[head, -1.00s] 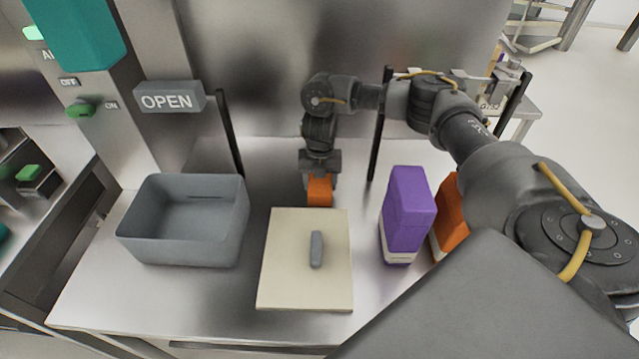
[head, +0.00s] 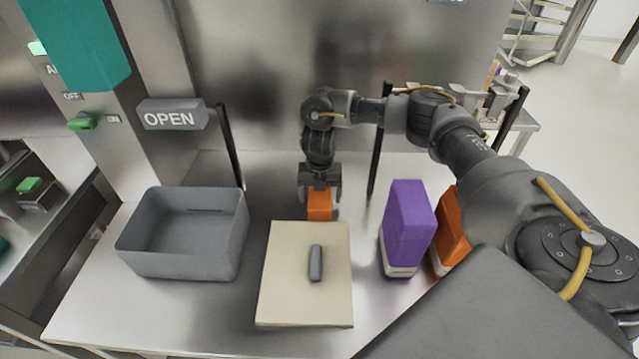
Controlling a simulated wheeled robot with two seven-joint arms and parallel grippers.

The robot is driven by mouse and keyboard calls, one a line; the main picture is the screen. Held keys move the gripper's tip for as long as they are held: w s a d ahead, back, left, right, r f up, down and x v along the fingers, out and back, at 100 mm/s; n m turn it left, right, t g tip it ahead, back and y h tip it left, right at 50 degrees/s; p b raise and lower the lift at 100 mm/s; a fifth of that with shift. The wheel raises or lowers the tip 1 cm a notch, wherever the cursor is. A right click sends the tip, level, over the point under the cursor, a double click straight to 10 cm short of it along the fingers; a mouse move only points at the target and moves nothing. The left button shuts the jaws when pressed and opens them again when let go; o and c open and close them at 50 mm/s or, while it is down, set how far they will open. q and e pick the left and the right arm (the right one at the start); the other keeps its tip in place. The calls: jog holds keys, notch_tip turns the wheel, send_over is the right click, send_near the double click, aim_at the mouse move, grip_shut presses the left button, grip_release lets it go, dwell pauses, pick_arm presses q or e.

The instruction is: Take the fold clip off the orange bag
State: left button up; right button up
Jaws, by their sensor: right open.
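An orange block-like thing (head: 319,204) stands just behind the cream board, directly under my right gripper (head: 320,190). My right gripper points down with its fingers apart, one on each side of the orange thing's top; I cannot tell whether they touch it. A second orange package (head: 452,228) stands at the right, partly hidden by a purple package and my right arm. I cannot tell for sure which is the orange bag. No fold clip shows clearly on either. A small grey bar (head: 316,262) lies on the cream board. My left gripper is out of view.
The cream board (head: 285,300) lies at the front middle of the steel table. An empty grey bin (head: 180,265) stands at the left. A purple package (head: 407,220) stands at the right. Dark upright posts (head: 230,145) and an OPEN sign (head: 171,115) are behind.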

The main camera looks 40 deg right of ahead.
aim_at(320, 194)
notch_tip(320, 194, up, 12)
jog(key=p, duration=0.1)
jog(key=shift+f, duration=0.1)
dwell(0.4)
